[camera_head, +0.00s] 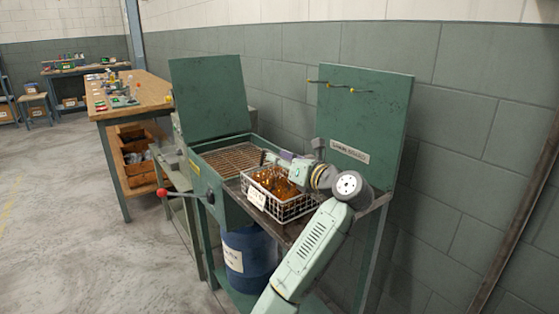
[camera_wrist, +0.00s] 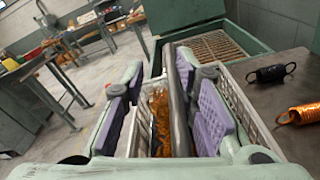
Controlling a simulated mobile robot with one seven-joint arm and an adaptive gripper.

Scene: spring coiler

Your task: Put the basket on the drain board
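The white wire basket (camera_head: 282,208) holds orange coiled parts and carries a white tag in front. It appears to rest on a dark flat surface (camera_head: 378,201) right of a green tank with a slatted grate (camera_head: 232,160). My gripper (camera_head: 272,158) reaches over the basket from the right. In the wrist view my gripper (camera_wrist: 160,115) has its purple pads apart, with the grey handle bar (camera_wrist: 179,105) between them, nearer the right pad. The basket (camera_wrist: 245,105) shows below; its underside is hidden.
The tank's green lid (camera_head: 209,95) stands open. A green panel (camera_head: 362,120) with hooks rises behind the dark surface. A black spring (camera_wrist: 271,73) and an orange spring (camera_wrist: 300,114) lie beside the basket. A blue drum (camera_head: 249,258) stands below. A wooden bench (camera_head: 140,92) is at left.

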